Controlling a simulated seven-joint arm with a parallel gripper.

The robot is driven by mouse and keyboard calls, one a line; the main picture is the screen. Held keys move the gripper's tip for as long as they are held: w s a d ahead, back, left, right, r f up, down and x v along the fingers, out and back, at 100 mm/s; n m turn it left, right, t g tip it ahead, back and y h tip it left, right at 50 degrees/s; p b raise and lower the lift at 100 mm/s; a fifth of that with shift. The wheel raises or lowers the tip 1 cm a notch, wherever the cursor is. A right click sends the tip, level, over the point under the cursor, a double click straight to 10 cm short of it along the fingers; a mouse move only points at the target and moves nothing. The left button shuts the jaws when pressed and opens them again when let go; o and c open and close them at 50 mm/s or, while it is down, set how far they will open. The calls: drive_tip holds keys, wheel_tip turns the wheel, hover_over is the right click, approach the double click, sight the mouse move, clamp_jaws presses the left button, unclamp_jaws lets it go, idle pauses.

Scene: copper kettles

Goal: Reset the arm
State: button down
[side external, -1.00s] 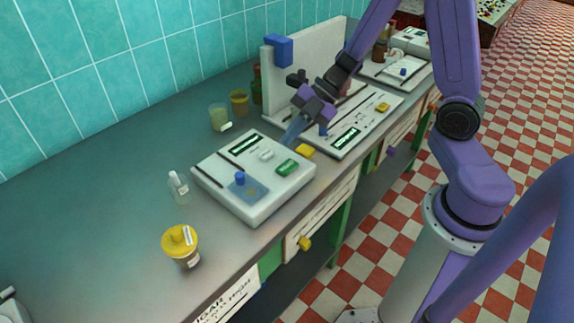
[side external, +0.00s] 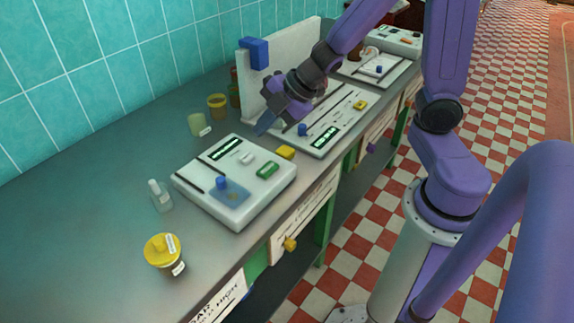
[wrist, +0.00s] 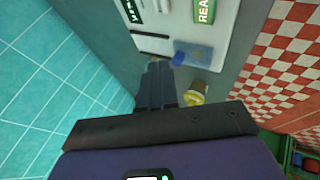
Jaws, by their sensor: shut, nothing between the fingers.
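My purple arm reaches over the grey bench from the right. My gripper (side external: 266,122) is shut and empty, raised above the bench beside the middle white device (side external: 340,112). In the side view the near device (side external: 240,180) lies in front of and below my gripper. The fingers look apart from both devices.
A yellow-lidded jar (side external: 163,250), a clear bottle (side external: 160,197), a pale green cup (side external: 197,124) and an amber jar (side external: 217,105) stand on the bench. An upright white panel (side external: 285,62) carries a blue block (side external: 254,52). The bench's near left is mostly clear.

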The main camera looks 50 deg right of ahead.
drive_tip(key=s+d+r+m+g+h, duration=0.1)
drive_tip(key=s+m+g+h, duration=0.1)
drive_tip(key=s, duration=0.9)
drive_tip(key=s+d+r+m+g+h, duration=0.1)
drive_tip(key=s+m+g, duration=0.3)
drive_tip(key=s, duration=0.7)
drive_tip(key=shift+s+d+r+h, duration=0.2)
drive_tip(key=shift+s+r+h, duration=0.15)
drive_tip(key=shift+h, duration=0.15)
